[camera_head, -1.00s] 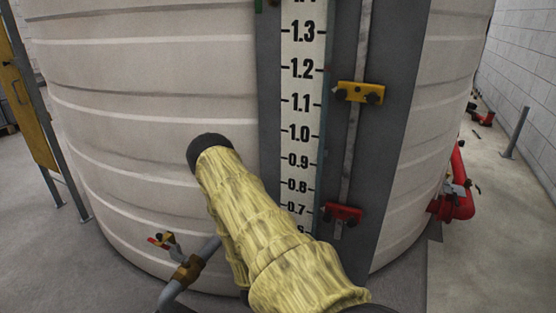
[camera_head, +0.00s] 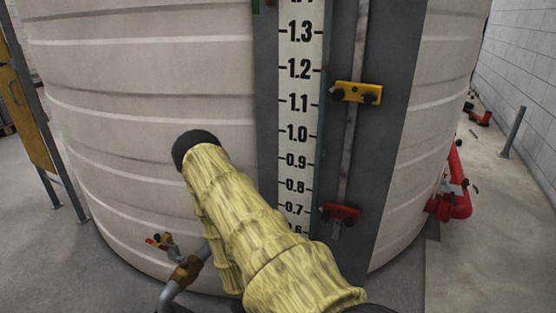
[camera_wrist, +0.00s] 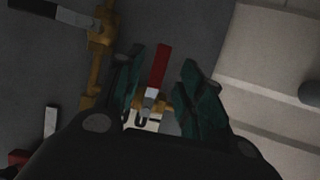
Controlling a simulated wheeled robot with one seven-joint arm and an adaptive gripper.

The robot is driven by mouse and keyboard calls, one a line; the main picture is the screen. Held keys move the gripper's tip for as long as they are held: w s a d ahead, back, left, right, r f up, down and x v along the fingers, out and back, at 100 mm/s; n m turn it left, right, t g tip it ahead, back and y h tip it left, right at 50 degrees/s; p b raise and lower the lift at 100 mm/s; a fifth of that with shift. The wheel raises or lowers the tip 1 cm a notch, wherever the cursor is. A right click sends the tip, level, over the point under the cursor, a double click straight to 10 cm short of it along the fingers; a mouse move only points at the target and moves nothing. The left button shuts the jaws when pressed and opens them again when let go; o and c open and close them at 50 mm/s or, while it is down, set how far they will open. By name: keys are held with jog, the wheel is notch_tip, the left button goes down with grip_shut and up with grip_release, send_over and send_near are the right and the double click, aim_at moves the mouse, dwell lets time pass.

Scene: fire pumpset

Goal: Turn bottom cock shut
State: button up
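In the wrist view, a cock with a red lever (camera_wrist: 160,66) on a brass body (camera_wrist: 152,104) sits between the two green fingers of my gripper (camera_wrist: 162,62). The fingers are apart, one on each side of the lever, with a visible gap to it. My arm in its yellow sleeve hides the gripper and this cock in the head view. The head view shows a red-handled cock (camera_head: 158,241) with a brass fitting (camera_head: 186,271) at the lower left; I cannot tell whether it is the same one.
The pale ribbed tank (camera_head: 150,110) fills the head view, with a level scale (camera_head: 298,130) and yellow (camera_head: 357,93) and red (camera_head: 341,213) markers. In the wrist view, another brass fitting (camera_wrist: 101,35) lies at the upper left. Red pipework (camera_head: 457,195) stands at the right.

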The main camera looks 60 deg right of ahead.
jog(key=v, duration=0.6)
jog(key=shift+a+r, duration=0.2)
jog(key=shift+a, duration=0.2)
jog(key=a+n+t+y+p, duration=0.3)
jog(key=a+n+y+p, duration=0.45)
jog(key=a, duration=1.25)
jog(key=s+a+r+n+g+y+p, duration=0.1)
jog(key=s+a+r+n+g+y, duration=0.1)
jog(key=s+a, duration=0.4)
jog(key=s+a+r+n+g+y+p, duration=0.1)
jog(key=s+a+r+n+y, duration=0.1)
jog(key=s+a+n+y, duration=0.2)
jog(key=s+a+n, duration=0.1)
jog(key=a+n, duration=0.2)
jog(key=a, duration=0.4)
jog(key=shift+s+g, duration=0.4)
